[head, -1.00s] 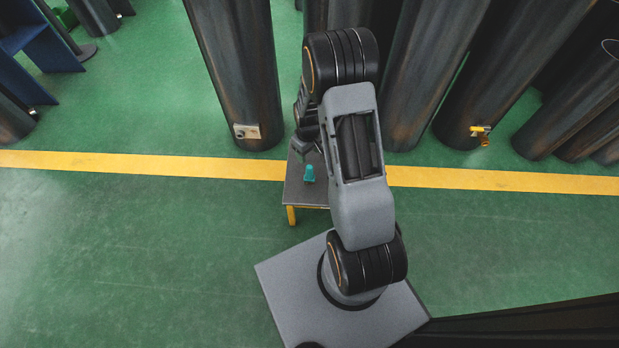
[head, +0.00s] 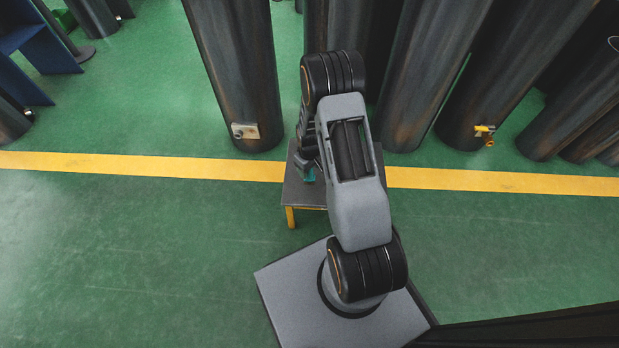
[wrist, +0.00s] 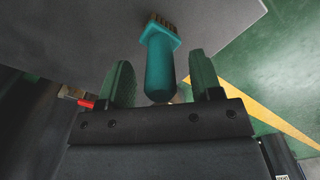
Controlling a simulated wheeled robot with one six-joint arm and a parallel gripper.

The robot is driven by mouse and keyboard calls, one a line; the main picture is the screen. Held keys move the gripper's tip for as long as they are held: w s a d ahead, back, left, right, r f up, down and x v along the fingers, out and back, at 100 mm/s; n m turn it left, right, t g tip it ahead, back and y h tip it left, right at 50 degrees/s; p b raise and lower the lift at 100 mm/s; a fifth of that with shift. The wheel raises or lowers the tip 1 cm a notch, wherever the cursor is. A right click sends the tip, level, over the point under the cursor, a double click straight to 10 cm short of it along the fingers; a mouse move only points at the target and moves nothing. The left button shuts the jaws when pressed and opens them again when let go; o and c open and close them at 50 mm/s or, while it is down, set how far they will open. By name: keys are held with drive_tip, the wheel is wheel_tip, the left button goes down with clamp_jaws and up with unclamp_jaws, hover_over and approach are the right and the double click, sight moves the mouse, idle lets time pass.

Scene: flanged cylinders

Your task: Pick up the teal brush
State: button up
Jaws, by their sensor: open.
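The teal brush (wrist: 160,68) lies on or just above a small grey table (wrist: 95,25) in the wrist view, its bristles pointing away from my gripper. Its rounded handle end is between the two green fingers of my gripper (wrist: 162,85), with a gap on each side. The gripper is open and holds nothing. In the head view the brush (head: 308,175) shows as a small teal patch on the table (head: 300,195), mostly covered by my gripper (head: 306,168).
Large dark cylinders (head: 240,80) stand behind the table, several of them to the right. A yellow floor line (head: 130,166) runs across the green floor (head: 120,250). The floor left of the table is clear.

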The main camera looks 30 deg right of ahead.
drive_tip(key=shift+f, duration=0.2)
drive_tip(key=c, duration=1)
drive_tip(key=shift+r, duration=0.1)
